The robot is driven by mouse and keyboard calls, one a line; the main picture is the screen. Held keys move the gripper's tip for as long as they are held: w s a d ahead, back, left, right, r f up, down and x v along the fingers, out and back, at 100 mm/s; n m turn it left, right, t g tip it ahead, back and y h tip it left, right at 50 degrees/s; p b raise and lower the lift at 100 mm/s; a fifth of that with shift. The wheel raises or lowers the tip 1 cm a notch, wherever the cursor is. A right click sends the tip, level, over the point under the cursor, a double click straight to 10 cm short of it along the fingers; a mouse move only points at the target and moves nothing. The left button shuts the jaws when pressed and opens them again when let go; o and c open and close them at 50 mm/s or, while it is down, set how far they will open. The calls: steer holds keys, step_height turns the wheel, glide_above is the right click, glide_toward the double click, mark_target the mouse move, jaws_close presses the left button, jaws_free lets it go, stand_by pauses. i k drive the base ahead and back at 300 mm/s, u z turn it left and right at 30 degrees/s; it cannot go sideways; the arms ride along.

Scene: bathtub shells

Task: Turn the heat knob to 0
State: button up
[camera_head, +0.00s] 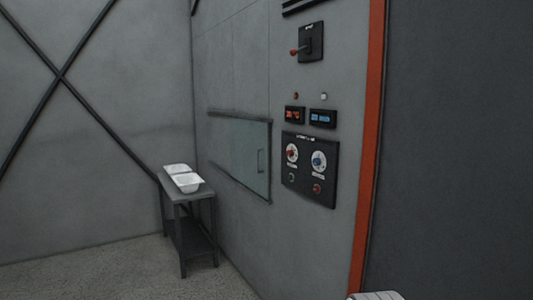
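A dark control panel (310,185) is on the grey wall right of centre. It has a red knob (292,153) on a white dial at the left and a blue knob (318,160) on a white dial at the right. The labels are too small to read, so I cannot confirm which is the heat knob; the red one sits below a red-lit display (294,114). The dial settings are too small to tell. My gripper is not in view.
A blue-lit display (322,118) and a red-tipped lever (299,51) are above the panel. A glass door (240,155) is left of it. White basins (187,183) stand on a dark table (186,198). An orange post (369,150) edges the wall at right.

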mark_target(291, 152)
steer(key=i, duration=1.05)
steer(key=u, duration=0.35)
steer(key=i, duration=1.1)
steer(key=u, duration=0.65)
steer(key=i, duration=0.35)
steer(key=z, duration=0.25)
steer(key=k, duration=0.35)
steer(key=u, duration=0.05)
